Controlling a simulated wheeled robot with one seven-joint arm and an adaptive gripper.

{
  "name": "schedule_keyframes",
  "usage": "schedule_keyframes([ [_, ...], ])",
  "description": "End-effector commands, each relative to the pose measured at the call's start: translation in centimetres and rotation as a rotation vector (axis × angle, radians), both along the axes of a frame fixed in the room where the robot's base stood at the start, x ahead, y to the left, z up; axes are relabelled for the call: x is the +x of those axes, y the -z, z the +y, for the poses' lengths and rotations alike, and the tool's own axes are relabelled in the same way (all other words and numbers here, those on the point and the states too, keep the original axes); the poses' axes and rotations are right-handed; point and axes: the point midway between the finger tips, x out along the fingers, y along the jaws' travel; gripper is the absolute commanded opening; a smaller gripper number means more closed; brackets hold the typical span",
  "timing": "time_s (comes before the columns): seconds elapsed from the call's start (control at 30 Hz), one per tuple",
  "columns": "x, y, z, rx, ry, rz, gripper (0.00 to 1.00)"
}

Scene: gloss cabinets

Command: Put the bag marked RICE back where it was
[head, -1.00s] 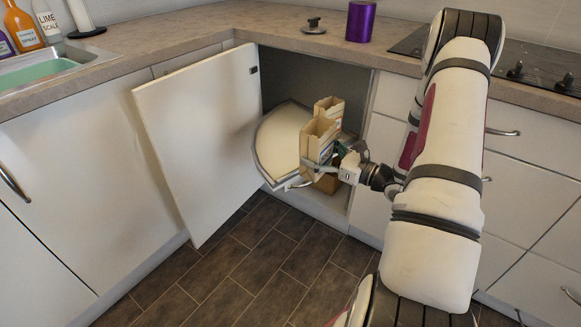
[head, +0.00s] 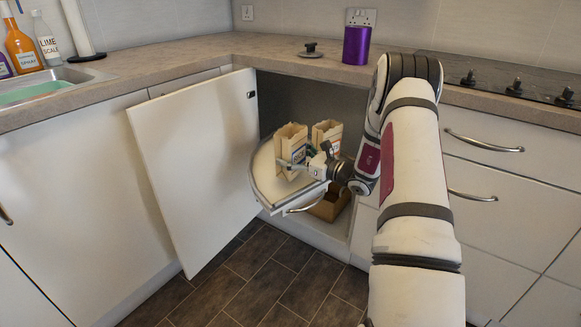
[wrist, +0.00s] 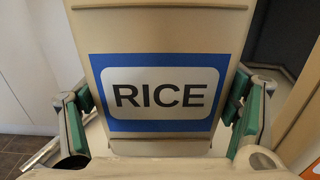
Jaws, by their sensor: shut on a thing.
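The bag marked RICE (wrist: 160,97) fills the middle of the wrist view, its blue and white label facing the camera. My gripper (wrist: 160,115) is shut on it, with a green-padded finger at each side. In the head view the tan bag (head: 290,146) is upright over the pull-out corner shelf (head: 265,185), and my gripper (head: 296,166) holds it from the right. I cannot tell whether the bag's base touches the shelf. A second tan bag (head: 327,134) stands just behind and to the right, with an orange mark on it.
The cabinet door (head: 195,165) stands open on the left. The shelf has a metal rail (head: 306,206) at its front. A brown box (head: 330,204) sits lower in the cabinet. The shelf's left part is bare. A purple canister (head: 356,45) stands on the worktop.

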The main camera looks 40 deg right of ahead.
Motion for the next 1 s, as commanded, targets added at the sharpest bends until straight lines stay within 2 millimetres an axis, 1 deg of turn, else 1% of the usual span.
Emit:
schedule_keyframes([
  [0.1, 1.0, 0.1, 0.0, 0.000, -0.002, -0.003, 0.40],
  [0.23, 0.8, 2.4, 0.0, 0.001, -0.002, 0.001, 0.40],
  [0.33, 0.8, 3.5, 0.0, 0.000, -0.002, -0.001, 0.40],
  [0.57, 0.8, 3.5, -0.1, 0.000, -0.001, -0.002, 0.40],
  [0.73, 0.8, 3.9, -0.1, 0.000, -0.001, -0.002, 0.40],
  [0.77, 0.8, 3.8, 0.0, 0.000, -0.001, -0.001, 0.88],
  [0.8, 0.8, 3.8, 0.0, 0.000, -0.001, -0.001, 0.97],
  [0.83, 0.8, 3.8, 0.0, 0.000, -0.001, 0.000, 1.00],
  [1.0, 0.8, 3.8, 0.0, 0.000, -0.001, 0.000, 1.00],
])
